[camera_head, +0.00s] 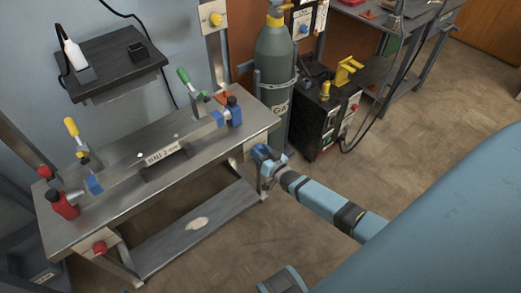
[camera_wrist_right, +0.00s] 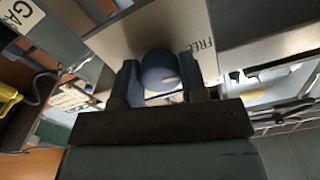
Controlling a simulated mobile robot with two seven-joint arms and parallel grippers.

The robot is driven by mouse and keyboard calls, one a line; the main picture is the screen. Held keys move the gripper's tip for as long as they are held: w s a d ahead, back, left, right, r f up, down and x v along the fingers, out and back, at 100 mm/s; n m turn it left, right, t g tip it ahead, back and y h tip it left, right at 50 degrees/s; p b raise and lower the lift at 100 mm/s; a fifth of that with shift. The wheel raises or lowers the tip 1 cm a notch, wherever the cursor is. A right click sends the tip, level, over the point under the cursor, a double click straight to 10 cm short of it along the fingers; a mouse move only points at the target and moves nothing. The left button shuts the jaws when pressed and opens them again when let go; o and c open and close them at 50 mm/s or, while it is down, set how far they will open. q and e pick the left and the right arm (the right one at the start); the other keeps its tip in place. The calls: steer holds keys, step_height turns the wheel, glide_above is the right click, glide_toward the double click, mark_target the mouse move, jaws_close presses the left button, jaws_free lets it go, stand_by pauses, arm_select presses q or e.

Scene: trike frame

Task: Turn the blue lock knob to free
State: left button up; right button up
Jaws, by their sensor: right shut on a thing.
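The blue lock knob (camera_wrist_right: 158,70) sits between the two fingers of my right gripper (camera_wrist_right: 160,82) in the right wrist view. It is on a pale plate (camera_wrist_right: 185,25) that carries the word FREE to the right of the knob. In the head view my right gripper (camera_head: 266,163) is at the right front end of the metal bench (camera_head: 205,165), shut on the knob. The gripper mostly hides the knob there, and its exact turn is hard to read.
A trike frame part with a label plate (camera_head: 162,154) lies on the bench between clamps. A red knob (camera_head: 99,248) is on the bench's left front. A grey gas cylinder (camera_head: 275,75) and a black machine (camera_head: 318,120) stand behind my gripper. Floor at the right is clear.

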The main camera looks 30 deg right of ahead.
arm_select(q)
steer(key=shift+r, duration=0.1)
arm_select(e)
steer(key=shift+n, duration=0.4)
arm_select(q)
steer(key=shift+f, duration=0.2)
arm_select(e)
steer(key=o, duration=0.9)
arm_select(q)
steer(key=shift+r, duration=0.1)
steer(key=shift+r, duration=0.1)
arm_select(e)
steer(key=shift+s, duration=0.1)
arm_select(q)
steer(key=p, duration=0.3)
steer(key=shift+s+a, duration=0.1)
steer(key=shift+a, duration=0.2)
arm_select(e)
steer(key=s, duration=0.9)
steer(key=s+d, duration=0.1)
steer(key=s, duration=0.3)
steer(key=shift+s, duration=0.3)
